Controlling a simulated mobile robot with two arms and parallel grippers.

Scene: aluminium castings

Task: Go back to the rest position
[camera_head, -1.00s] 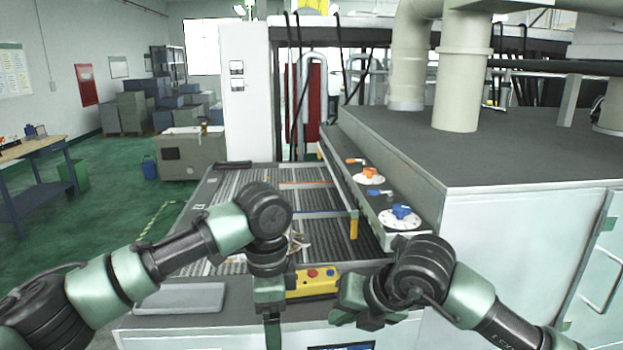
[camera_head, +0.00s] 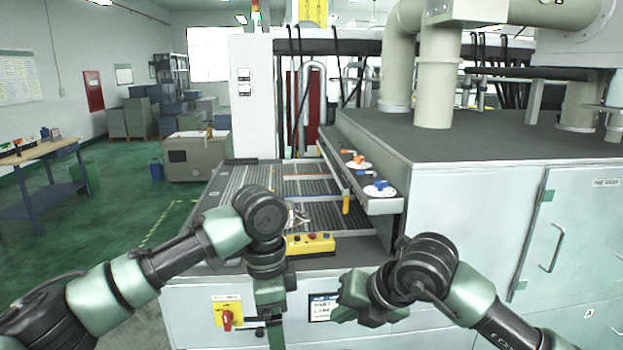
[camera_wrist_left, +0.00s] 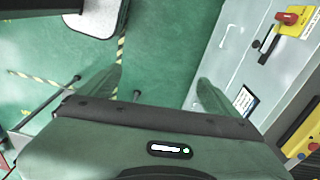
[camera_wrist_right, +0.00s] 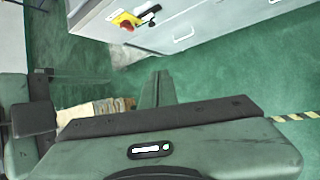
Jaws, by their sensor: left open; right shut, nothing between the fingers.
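My left gripper (camera_wrist_left: 160,90) is open and empty in the left wrist view, with its two fingers wide apart over the green floor. In the head view the left arm comes in from the left and bends down in front of the machine, its gripper partly cut off by the lower edge. My right gripper (camera_head: 352,300) shows in the head view in front of the machine's cabinet, pointing left. In the right wrist view its fingers (camera_wrist_right: 157,88) are together with nothing between them, above the floor.
The grey machine (camera_head: 470,210) with a slatted conveyor (camera_head: 260,188) stands close ahead. A yellow button box (camera_head: 310,244) sits on its front edge, and a red-and-yellow switch (camera_head: 227,312) is on its front. Open green floor (camera_head: 125,215) lies left, beyond it a workbench (camera_head: 40,150).

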